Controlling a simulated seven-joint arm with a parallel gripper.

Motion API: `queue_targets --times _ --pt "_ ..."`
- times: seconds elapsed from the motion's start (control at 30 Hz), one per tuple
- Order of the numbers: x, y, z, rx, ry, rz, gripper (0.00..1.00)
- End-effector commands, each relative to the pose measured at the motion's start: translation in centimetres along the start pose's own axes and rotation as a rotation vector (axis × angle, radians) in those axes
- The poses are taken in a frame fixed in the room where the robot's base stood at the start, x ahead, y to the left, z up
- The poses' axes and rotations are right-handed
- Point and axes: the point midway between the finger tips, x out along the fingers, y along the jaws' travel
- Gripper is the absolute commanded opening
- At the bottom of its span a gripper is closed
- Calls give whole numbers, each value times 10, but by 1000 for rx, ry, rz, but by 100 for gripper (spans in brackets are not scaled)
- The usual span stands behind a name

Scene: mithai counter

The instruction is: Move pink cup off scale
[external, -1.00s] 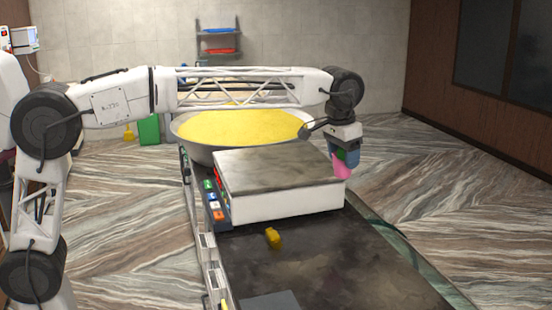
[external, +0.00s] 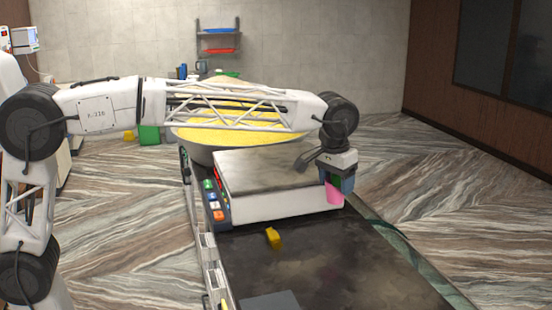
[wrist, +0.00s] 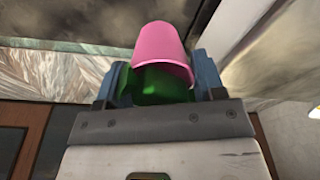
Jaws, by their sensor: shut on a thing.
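The pink cup (external: 334,196) is between the fingers of my gripper (external: 336,184), at the right end of the white scale (external: 275,207). The cup appears lower than the scale's grey top plate (external: 262,166). I cannot tell whether it touches the scale's side or the counter. In the wrist view the pink cup (wrist: 162,42) sits between the blue fingers of my gripper (wrist: 160,80), with a green part showing just below its rim. My gripper is shut on the cup.
A large bowl of yellow food (external: 225,144) stands behind the scale. A small yellow piece (external: 273,237) lies on the dark counter (external: 335,260) in front. The counter to the front right is clear. Coloured buttons (external: 214,203) line the scale's left side.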

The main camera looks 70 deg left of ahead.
Motion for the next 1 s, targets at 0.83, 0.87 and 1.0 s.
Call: queue_targets --times 0.83,0.87,1.0 --pt "34 -56 112 -386 9 -57 40" --pt "34 -56 112 -387 9 -57 40" --pt "34 -56 113 -388 9 -57 40"
